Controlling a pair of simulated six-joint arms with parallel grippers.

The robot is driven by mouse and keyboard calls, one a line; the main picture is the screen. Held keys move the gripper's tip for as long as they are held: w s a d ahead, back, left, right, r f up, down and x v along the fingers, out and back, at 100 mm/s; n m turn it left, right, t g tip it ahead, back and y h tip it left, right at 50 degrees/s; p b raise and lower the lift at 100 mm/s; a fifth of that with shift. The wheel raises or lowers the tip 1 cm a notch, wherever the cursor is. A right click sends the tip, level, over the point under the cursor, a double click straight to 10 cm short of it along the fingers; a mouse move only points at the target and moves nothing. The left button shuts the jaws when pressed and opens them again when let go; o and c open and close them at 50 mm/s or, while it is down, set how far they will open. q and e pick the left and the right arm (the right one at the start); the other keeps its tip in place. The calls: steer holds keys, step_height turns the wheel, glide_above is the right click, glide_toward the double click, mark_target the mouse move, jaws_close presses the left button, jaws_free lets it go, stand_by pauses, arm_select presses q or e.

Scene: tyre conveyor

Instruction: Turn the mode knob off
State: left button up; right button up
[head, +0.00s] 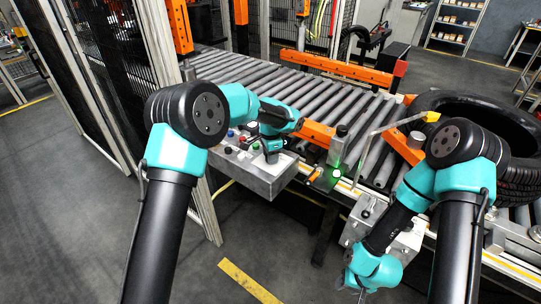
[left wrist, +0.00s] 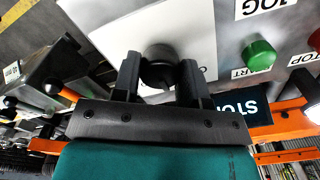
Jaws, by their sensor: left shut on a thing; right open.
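The mode knob (left wrist: 158,66) is a round black knob on a white plate (left wrist: 190,30) on the grey control box. My left gripper (left wrist: 158,75) has one finger on each side of the knob and is shut on it. In the head view the left gripper (head: 270,155) is over the control box (head: 262,182), and the knob is hidden by the gripper. The knob's pointer and setting cannot be made out. My right gripper (head: 362,290) is open and empty at the lower right, apart from the control box.
A green START button (left wrist: 259,54) sits right of the knob, with a red button (left wrist: 315,40) beyond. The roller conveyor (head: 290,90) runs behind, with a large tyre (head: 515,125) at right. A mesh fence (head: 105,60) stands at left.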

arm_select(q)
steer(key=n, duration=0.8)
steer(key=shift+n, duration=0.3)
stand_by(0.3)
steer(key=o, duration=0.9)
steer(key=shift+r, duration=0.15)
step_height(320, 180, up, 17)
steer(key=shift+r, duration=0.1)
stand_by(0.3)
